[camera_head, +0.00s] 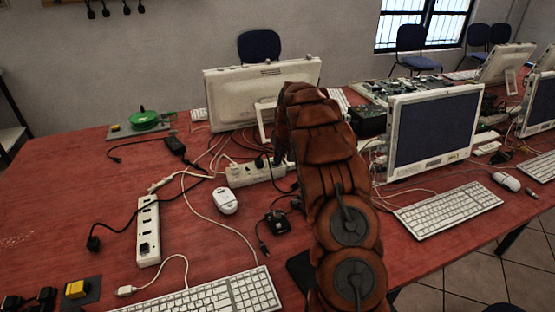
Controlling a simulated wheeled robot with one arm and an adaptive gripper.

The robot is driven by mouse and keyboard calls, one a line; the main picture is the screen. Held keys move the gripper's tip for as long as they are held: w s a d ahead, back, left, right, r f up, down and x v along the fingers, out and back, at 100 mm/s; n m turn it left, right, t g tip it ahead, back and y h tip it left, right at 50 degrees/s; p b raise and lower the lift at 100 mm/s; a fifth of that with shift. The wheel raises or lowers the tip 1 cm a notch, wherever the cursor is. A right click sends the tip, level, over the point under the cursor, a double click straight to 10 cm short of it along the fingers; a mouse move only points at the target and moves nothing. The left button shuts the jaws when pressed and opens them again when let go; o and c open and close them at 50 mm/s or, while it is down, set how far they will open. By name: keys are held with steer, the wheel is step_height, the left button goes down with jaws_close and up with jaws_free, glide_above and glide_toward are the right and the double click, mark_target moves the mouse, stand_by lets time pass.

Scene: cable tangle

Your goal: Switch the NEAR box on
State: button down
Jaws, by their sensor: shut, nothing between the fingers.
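Two white power strips lie on the red table, and I take them for the boxes. The nearer strip (149,222) lies lengthwise at left, with a dark switch or plug (145,249) at its near end; whether it is on cannot be read. The farther strip (241,175) lies crosswise near the middle, with black plugs at its right end. My brown arm rises from the bottom and bends over at the top. My gripper (278,158) hangs down by the farther strip's right end, right of and beyond the nearer strip. It looks shut and empty; its tips are partly hidden.
A yellow block on a dark plate (78,290) sits at the near left. A white mouse (224,200), loose cables and a black adapter (276,222) lie between strips and arm. Keyboards (215,295) and monitors (433,130) stand around. The table's left part is mostly clear.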

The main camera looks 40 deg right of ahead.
steer(key=shift+a+f, duration=0.25)
steer(key=shift+f, duration=0.05)
steer(key=shift+w+a, duration=0.1)
steer(key=shift+a, duration=0.75)
steer(key=shift+r, duration=0.25)
steer(key=w+b+v, duration=0.1)
steer(key=v, duration=1.3)
steer(key=shift+d+r+b, duration=0.2)
steer(key=shift+d+b, duration=0.2)
